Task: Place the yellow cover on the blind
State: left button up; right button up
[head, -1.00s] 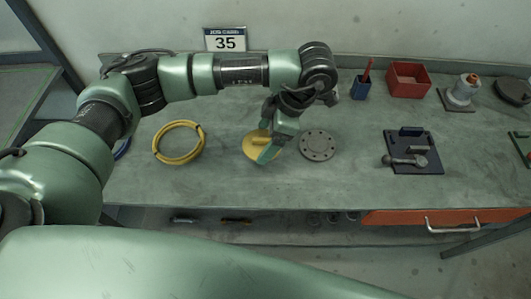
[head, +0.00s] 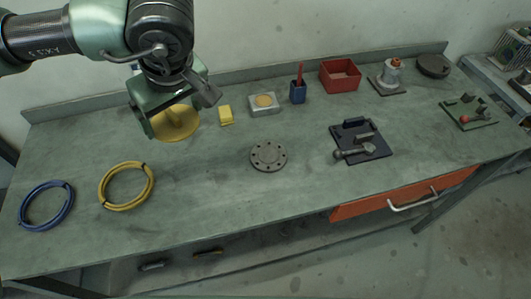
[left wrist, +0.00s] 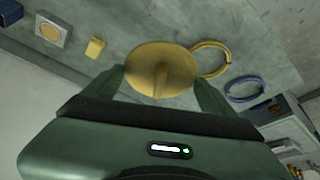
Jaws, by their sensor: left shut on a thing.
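The yellow cover (head: 177,124) is a round disc with a raised grip on top. My left gripper (head: 168,112) is shut on that grip and holds the cover over the left back part of the bench. In the left wrist view the cover (left wrist: 161,70) shows between the fingers of my left gripper (left wrist: 160,85). The blind (head: 268,156) is a grey round flange with holes around its rim. It lies flat and bare on the bench, right of and nearer than the cover. My right gripper is not in view.
Yellow (head: 127,186) and blue (head: 46,205) hose coils lie at the left of the bench (head: 200,210). A yellow block (head: 226,115), a grey box (head: 264,103), a blue cup (head: 298,92) and a red bin (head: 340,75) stand behind. A dark valve plate (head: 361,142) lies right of the blind.

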aim_at(268, 154)
jog(key=z, duration=1.15)
jog(key=k+j+z, duration=0.55)
jog(key=j, duration=0.15)
